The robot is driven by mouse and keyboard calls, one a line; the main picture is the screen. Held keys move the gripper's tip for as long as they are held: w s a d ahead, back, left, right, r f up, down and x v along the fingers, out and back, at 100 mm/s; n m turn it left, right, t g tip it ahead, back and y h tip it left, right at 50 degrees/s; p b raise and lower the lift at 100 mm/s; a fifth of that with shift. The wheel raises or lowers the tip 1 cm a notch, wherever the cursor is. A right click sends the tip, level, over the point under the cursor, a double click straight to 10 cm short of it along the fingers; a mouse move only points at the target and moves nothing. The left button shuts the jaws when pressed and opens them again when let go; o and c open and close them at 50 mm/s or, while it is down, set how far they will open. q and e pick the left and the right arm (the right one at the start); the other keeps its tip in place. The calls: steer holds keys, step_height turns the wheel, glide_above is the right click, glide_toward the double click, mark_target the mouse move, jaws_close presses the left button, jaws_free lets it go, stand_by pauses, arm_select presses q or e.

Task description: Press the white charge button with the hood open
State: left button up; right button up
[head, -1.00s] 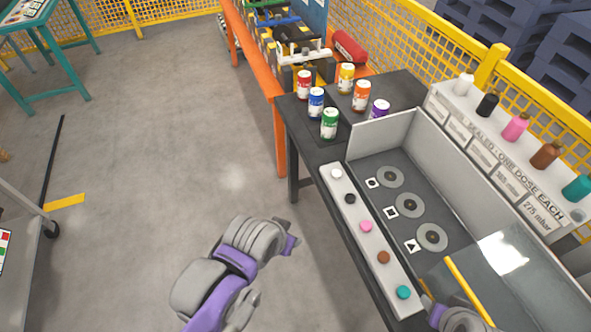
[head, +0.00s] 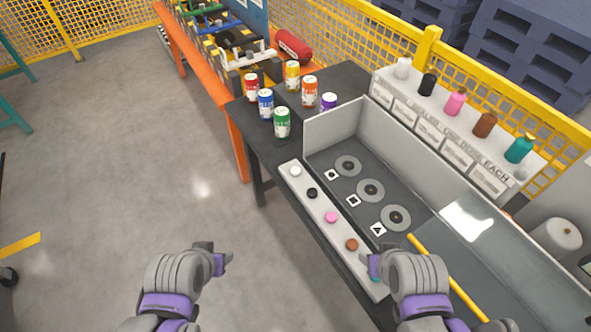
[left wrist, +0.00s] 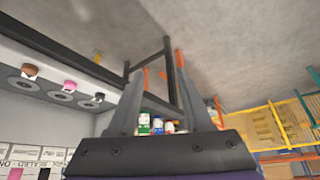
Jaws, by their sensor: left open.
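The white button (head: 295,171) is at the far end of a light button strip (head: 322,207) on the dark bench, in the head view. The hood, a clear panel with a yellow bar (head: 450,279), is at the right, clear of the three round plates. My left gripper (head: 226,262) is open over the floor, left of the bench and apart from the strip. Its two fingers (left wrist: 160,92) show empty in the left wrist view. My right gripper (head: 370,265) is beside the near end of the strip, partly hiding the teal button (head: 376,279). Its jaw opening is unclear.
Black (head: 312,193), pink (head: 331,217) and brown (head: 351,244) buttons line the strip. Several labelled cans (head: 282,122) stand beyond the low grey wall. Several small bottles (head: 455,101) stand on the white ledge. The floor (head: 120,170) left of the bench is open.

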arm_select(q)
jaws_close()
stand_by(0.3)
stand_by(1.6)
